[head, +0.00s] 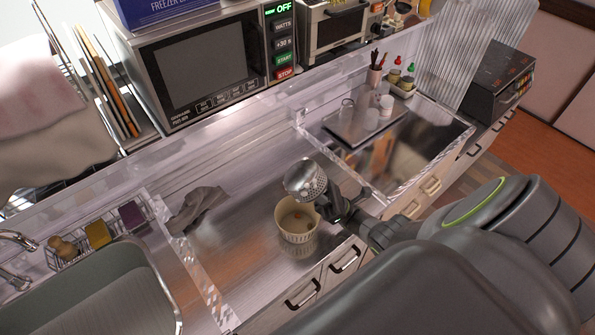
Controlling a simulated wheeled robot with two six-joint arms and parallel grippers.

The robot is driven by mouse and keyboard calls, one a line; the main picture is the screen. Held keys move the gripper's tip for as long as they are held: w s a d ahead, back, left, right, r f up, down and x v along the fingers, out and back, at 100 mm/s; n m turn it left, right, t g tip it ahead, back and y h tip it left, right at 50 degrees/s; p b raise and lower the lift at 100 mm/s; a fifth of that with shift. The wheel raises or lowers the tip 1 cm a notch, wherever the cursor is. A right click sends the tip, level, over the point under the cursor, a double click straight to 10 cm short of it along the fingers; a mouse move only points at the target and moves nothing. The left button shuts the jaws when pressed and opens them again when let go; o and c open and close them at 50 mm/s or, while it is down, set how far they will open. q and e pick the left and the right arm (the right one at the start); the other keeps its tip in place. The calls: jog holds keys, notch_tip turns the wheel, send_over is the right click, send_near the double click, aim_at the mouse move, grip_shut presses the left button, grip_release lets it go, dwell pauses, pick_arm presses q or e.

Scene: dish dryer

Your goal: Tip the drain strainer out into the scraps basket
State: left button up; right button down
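The drain strainer (305,180) is a round, silvery metal cup with small holes. It is tilted in the air above the back of the scraps basket (299,238). My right gripper (328,204) is at the strainer's lower right side and appears shut on it; the fingertips are small and partly hidden. The scraps basket is a cream, open-topped tub standing on the metal counter near its front edge. Some brownish bits (299,217) show inside it. The strainer's inside is turned out of view, so I cannot tell whether it holds anything. My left gripper is not in view.
A grey cloth (197,207) lies on the counter left of the basket. The sink (95,290) and a wire caddy with sponges (98,235) are at the left. Clear raised edges bound the counter section. A tray with glasses (350,130) stands at the back right.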

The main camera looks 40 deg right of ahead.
aim_at(306, 173)
notch_tip(306, 173, up, 3)
jog(key=p, duration=0.3)
jog(key=shift+r, duration=0.15)
notch_tip(306, 173, down, 3)
jog(key=b, duration=0.3)
